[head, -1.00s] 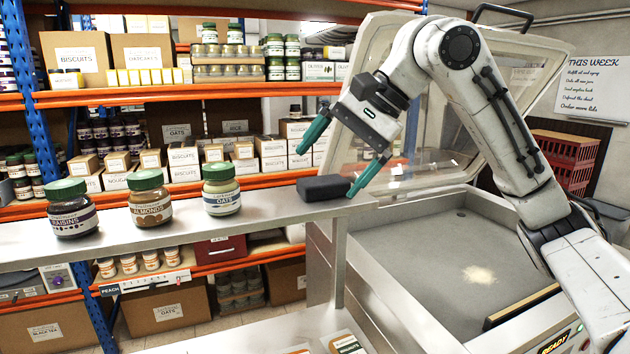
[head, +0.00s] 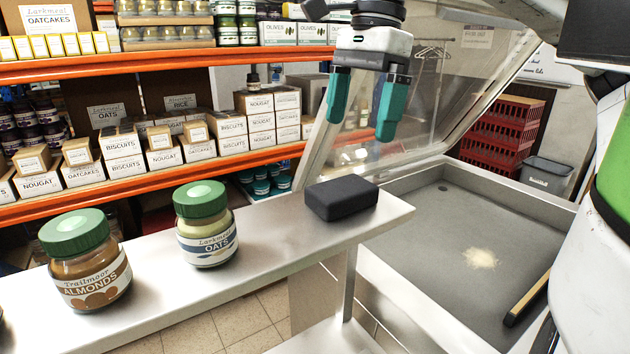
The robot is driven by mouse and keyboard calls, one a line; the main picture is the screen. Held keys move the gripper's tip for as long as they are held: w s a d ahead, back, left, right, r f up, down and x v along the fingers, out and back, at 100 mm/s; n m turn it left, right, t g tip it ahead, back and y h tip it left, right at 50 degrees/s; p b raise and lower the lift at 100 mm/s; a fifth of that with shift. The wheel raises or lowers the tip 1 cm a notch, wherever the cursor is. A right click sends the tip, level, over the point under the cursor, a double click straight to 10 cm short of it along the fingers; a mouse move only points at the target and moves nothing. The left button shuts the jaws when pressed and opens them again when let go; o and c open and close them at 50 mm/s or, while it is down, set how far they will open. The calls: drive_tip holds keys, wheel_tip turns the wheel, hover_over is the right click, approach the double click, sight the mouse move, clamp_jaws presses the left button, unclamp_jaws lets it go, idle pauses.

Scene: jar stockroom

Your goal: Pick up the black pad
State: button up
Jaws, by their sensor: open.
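The black pad (head: 341,198) is a dark block with rounded edges. It lies flat near the right end of the narrow shelf (head: 272,238). My gripper (head: 361,128) points down with its two teal fingers apart and nothing between them. In the picture it is above the pad and a little to the right, with a clear gap. Nothing hides the pad.
An oats jar (head: 206,225) stands left of the pad, and an almonds jar (head: 85,262) farther left. To the right is an open grey basin (head: 440,240) with a raised clear lid (head: 450,95). Stocked racks stand behind.

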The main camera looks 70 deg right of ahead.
hover_over(343, 186)
drive_tip(key=d, duration=0.1)
drive_tip(key=f, duration=0.5)
drive_tip(key=shift+s+f, duration=0.15)
drive_tip(key=shift+s, duration=0.2)
drive_tip(key=shift+w+a+f+p, duration=0.1)
drive_tip(key=shift+a+f+p, duration=0.1)
drive_tip(key=shift+f, duration=0.7)
drive_tip(key=shift+w+a+f+p, duration=0.15)
drive_tip(key=shift+f+p, duration=0.05)
drive_tip(key=shift+f, duration=0.65)
drive_tip(key=shift+w+a+f+p, duration=0.1)
drive_tip(key=shift+a+f+p, duration=0.1)
drive_tip(key=shift+f, duration=0.7)
drive_tip(key=c, duration=1.2)
drive_tip(key=shift+r, duration=0.1)
